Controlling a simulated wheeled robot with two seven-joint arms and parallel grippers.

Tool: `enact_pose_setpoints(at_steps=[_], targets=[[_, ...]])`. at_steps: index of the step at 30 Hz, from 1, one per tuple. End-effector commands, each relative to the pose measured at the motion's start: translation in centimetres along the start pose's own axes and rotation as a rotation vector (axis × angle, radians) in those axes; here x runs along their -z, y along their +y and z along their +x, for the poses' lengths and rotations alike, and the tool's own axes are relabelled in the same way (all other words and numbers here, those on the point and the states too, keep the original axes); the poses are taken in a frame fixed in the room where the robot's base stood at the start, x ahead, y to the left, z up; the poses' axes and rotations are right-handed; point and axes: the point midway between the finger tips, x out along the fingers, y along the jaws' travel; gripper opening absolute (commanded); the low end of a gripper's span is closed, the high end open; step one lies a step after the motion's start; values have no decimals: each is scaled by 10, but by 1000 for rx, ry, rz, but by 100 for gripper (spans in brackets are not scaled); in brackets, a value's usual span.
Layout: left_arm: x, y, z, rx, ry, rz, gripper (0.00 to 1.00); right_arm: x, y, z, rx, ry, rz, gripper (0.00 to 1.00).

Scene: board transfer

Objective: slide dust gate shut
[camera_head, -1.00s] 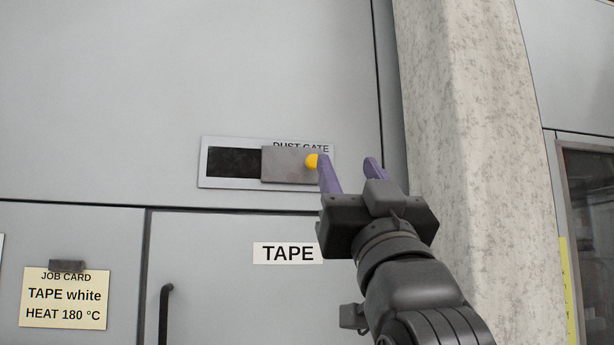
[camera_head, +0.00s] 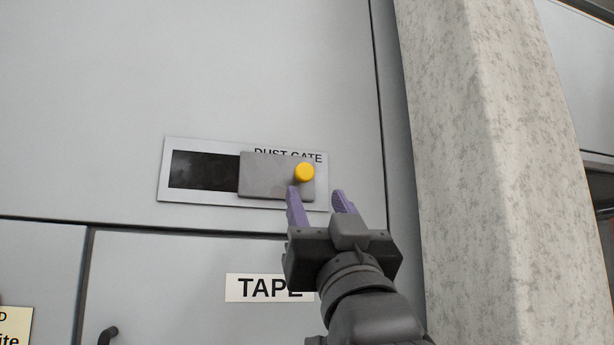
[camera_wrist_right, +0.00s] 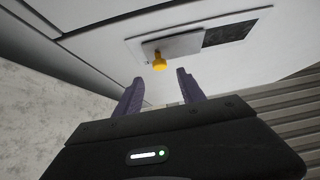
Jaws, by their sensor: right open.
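The dust gate is a grey sliding plate (camera_head: 262,178) with a yellow knob (camera_head: 304,172) near its right end. It sits at the right of its light frame (camera_head: 180,199), and a dark opening (camera_head: 203,170) shows to its left. My right gripper (camera_head: 320,196) is open and empty, just below the knob, its left finger overlapping the plate's lower edge in the head view. In the right wrist view the knob (camera_wrist_right: 159,62) stands ahead of the two spread fingers (camera_wrist_right: 158,90), apart from them. My left gripper is in neither view.
A TAPE label (camera_head: 262,288) is on the door below the gate. A dark handle (camera_head: 107,336) and part of a yellowish card (camera_head: 14,328) show at the lower left. A concrete pillar (camera_head: 480,170) stands to the right of my right arm.

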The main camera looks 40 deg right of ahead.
Motion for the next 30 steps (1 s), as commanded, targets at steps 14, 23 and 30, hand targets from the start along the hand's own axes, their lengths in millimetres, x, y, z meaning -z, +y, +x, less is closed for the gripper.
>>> enact_pose_setpoints(at_steps=[14,23,30], targets=[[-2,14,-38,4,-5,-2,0,2,1,68,-1,-1,0,47],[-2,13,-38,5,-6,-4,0,0,0,70,0,0,0,47],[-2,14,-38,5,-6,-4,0,0,0,70,0,0,0,31]])
